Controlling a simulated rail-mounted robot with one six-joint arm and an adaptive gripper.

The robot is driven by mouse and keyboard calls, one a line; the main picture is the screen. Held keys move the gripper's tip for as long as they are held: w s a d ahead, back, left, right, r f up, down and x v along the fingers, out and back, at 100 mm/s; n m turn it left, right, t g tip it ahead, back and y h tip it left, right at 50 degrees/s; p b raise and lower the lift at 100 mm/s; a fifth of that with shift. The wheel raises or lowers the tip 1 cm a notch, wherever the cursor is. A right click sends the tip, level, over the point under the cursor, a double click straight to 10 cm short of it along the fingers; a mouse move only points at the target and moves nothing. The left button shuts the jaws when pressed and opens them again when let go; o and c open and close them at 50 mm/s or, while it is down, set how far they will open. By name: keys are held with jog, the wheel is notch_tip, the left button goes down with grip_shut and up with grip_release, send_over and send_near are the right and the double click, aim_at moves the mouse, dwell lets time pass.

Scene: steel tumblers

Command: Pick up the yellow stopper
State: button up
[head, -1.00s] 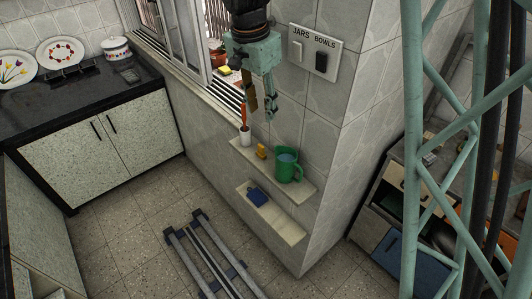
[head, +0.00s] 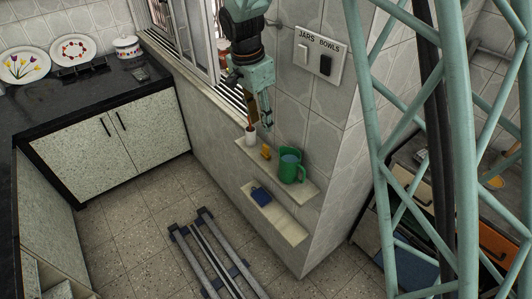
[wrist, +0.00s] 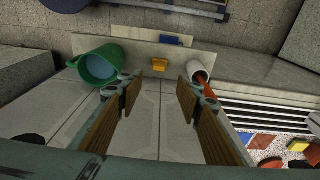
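The yellow stopper (head: 266,151) stands on the upper wall shelf (head: 309,190), between a white cup (head: 250,134) and a green jug (head: 292,167). In the wrist view the stopper (wrist: 159,65) shows beyond the gap between my fingers, near the picture's middle. My gripper (head: 261,120) hangs above the upper shelf, pointing down, apart from the stopper. In the wrist view my gripper (wrist: 160,90) is open, with nothing between its fingers.
The jug and the cup stand close on either side of the stopper. An orange-red stick-like thing (wrist: 215,89) pokes out of the cup. A blue item (head: 261,196) lies on the lower shelf (head: 287,226). The tiled wall carries a switch plate (head: 318,57).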

aim_at(265, 146)
jog(key=shift+w+d+f, duration=0.15)
jog(key=shift+f, duration=1.25)
jog(key=shift+w+d+f, duration=0.1)
jog(key=shift+d+f, duration=0.1)
jog(key=shift+f, duration=1.25)
jog(key=shift+w+d+f, duration=0.15)
jog(key=shift+f, duration=1.25)
jog(key=shift+f, duration=0.15)
jog(key=shift+w+d+f, duration=0.1)
jog(key=shift+d+f, duration=0.1)
jog(key=shift+f, duration=1)
jog(key=shift+w+d+f, duration=0.1)
jog(key=shift+d+f, duration=0.1)
jog(key=shift+f, duration=1)
jog(key=shift+c, duration=0.2)
jog(key=c, duration=0.8)
